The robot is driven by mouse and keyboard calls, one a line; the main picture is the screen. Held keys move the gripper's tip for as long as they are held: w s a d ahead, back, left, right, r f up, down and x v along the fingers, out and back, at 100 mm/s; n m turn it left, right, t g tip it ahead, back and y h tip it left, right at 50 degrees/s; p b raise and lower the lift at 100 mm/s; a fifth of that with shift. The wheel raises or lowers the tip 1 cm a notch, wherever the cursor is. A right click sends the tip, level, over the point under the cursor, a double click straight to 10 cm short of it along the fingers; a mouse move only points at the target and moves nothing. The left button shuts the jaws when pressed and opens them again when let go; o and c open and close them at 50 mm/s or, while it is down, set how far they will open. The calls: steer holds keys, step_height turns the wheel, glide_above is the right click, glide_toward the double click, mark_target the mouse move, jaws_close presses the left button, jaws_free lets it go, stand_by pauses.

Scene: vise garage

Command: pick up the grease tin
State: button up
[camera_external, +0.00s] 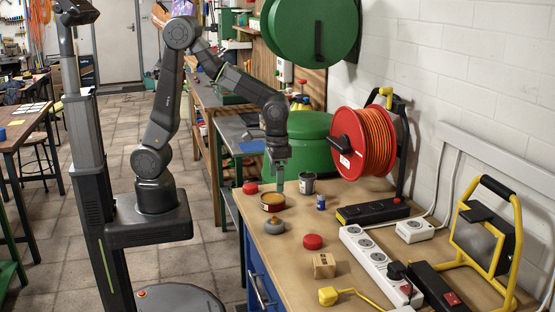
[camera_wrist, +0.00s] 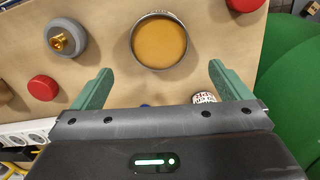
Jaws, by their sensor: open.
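The grease tin (camera_external: 272,204) is a low round open tin with a dark reddish side and orange-yellow grease inside. It stands upright on the wooden workbench top (camera_external: 370,262) near its left edge. In the wrist view the tin (camera_wrist: 159,42) lies at the upper middle, just beyond the fingertips and between their lines. My gripper (camera_external: 278,184) points down, just above the tin in the external view. Its green fingers show spread apart and empty in the wrist view (camera_wrist: 160,70). I cannot tell the exact height gap to the tin.
A grey round object with a brass top (camera_external: 274,226) stands close by. Red round lids (camera_external: 250,187) (camera_external: 313,241), a dark cup (camera_external: 307,183) and a blue can (camera_external: 320,202) surround the tin. A cable reel (camera_external: 362,143), wooden block (camera_external: 324,266) and power strip (camera_external: 378,262) stand to the right.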

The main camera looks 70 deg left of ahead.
mark_target(273, 198)
steer(key=shift+f, duration=0.9)
steer(key=shift+s+f, duration=0.2)
steer(key=shift+f, duration=0.7)
steer(key=shift+s+f, duration=0.15)
steer(key=shift+f, duration=0.75)
steer(key=shift+s+f, duration=0.2)
steer(key=shift+f, duration=0.7)
steer(key=shift+c, duration=0.3)
steer(key=shift+r, duration=0.1)
steer(key=c, duration=1.2)
